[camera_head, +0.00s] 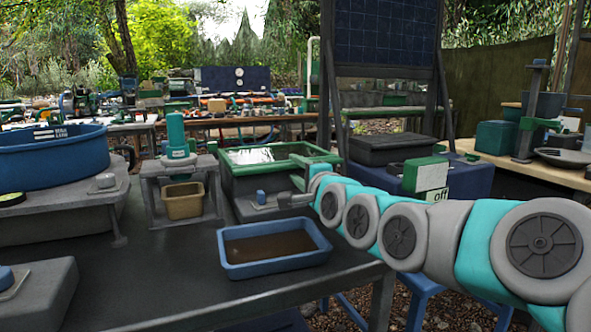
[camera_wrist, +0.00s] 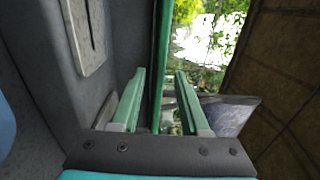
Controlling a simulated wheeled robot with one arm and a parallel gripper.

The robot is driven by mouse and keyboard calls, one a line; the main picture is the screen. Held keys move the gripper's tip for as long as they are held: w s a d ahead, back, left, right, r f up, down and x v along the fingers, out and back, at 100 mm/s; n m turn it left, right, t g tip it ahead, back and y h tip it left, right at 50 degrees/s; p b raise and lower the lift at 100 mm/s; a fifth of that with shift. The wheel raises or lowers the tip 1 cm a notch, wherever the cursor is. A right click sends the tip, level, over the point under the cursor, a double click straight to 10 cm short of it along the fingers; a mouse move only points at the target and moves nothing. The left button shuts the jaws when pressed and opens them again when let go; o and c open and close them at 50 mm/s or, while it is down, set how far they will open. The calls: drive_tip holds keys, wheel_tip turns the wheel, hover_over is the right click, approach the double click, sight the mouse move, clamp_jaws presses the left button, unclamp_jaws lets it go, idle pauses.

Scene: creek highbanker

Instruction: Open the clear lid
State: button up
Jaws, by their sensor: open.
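The clear lid (camera_head: 262,155) has a green frame and lies over the top of a dark box (camera_head: 232,190) on the table. It looks shut, with bright reflections on its pane. My gripper (camera_head: 298,171) is at the box's front right corner. In the wrist view, my gripper (camera_wrist: 159,72) is open, one green finger on each side of a long green edge of the lid frame (camera_wrist: 162,50). I cannot tell whether either finger touches it. The clear pane (camera_wrist: 205,30) shows bright foliage beside that edge. My arm hides the box's right side.
A blue tray of brown water (camera_head: 275,248) sits in front of the box. A green-and-white "off" sign (camera_head: 432,178) is right. The table's front middle is clear.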

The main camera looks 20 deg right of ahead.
drive_tip(key=shift+w+a, duration=0.1)
drive_tip(key=shift+w, duration=0.25)
drive_tip(key=shift+c, duration=0.2)
clamp_jaws()
idle(1.0)
